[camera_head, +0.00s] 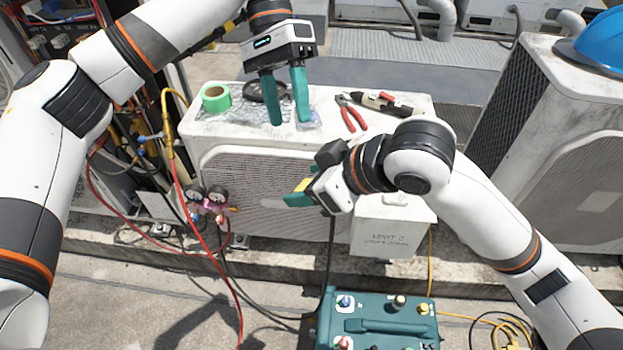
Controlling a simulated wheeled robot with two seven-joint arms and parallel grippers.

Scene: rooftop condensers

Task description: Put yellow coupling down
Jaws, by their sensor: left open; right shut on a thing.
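The yellow coupling (303,184) shows only as a small yellow patch between the fingers of my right gripper (297,193). The gripper and its wrist hide most of it. My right gripper is shut on it and holds it in front of the white condenser's front grille. My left gripper (288,120) is open with its green fingers pointing down over the condenser top (222,126). Its fingertips are close to some crinkled foil or plastic pieces; I cannot tell whether they touch.
A green tape roll (215,98), a black coil (262,91), red-handled pliers (352,114) and a dark tool (381,103) lie on the condenser top. Gauges (207,200) with hoses hang at the left. A teal machine (385,326) stands below on the ground.

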